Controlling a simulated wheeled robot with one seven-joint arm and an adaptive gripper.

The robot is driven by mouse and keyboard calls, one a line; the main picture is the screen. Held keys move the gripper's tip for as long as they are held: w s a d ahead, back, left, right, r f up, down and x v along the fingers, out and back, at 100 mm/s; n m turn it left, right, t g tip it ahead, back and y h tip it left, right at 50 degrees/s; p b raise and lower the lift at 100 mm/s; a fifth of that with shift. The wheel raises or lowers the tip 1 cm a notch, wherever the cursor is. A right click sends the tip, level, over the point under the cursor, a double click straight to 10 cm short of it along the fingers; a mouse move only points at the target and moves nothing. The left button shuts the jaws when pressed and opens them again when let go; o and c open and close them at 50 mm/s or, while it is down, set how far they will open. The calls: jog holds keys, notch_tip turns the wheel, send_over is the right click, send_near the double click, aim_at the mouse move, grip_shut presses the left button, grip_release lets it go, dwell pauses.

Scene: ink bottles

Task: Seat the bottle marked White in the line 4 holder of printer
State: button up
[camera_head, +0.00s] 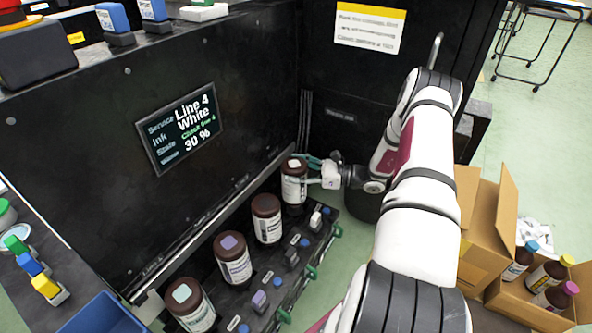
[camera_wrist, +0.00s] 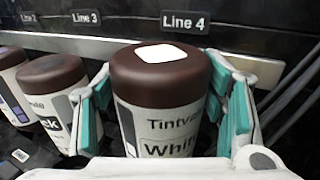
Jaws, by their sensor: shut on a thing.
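The White bottle (camera_head: 294,188), with a brown cap, a pale square on top and a "Tintva… Whit…" label, stands upright at the far end of the bottle row. In the wrist view the bottle (camera_wrist: 160,78) is in front of the Line 4 sign (camera_wrist: 185,22). My gripper (camera_head: 308,172) is shut on it, with a teal-padded finger on each side in the wrist view (camera_wrist: 165,105). The bottle's base and the line 4 holder under it are hidden in the wrist view, so I cannot tell how deep it sits.
Other brown-capped bottles (camera_head: 267,219) stand in the row nearer me. The printer screen (camera_head: 180,128) reads Line 4, White, 30 %. Small connectors and green handles (camera_head: 311,271) line the row's right side. Cardboard boxes (camera_head: 485,235) with bottles stand on the right. A blue bin (camera_head: 100,316) is lower left.

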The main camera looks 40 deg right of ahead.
jog(key=shift+f, duration=0.15)
jog(key=shift+f+b, duration=0.6)
jog(key=shift+f, duration=0.55)
dwell(0.4)
jog(key=o, duration=2)
jog(key=shift+f, duration=0.1)
jog(key=v, duration=1.2)
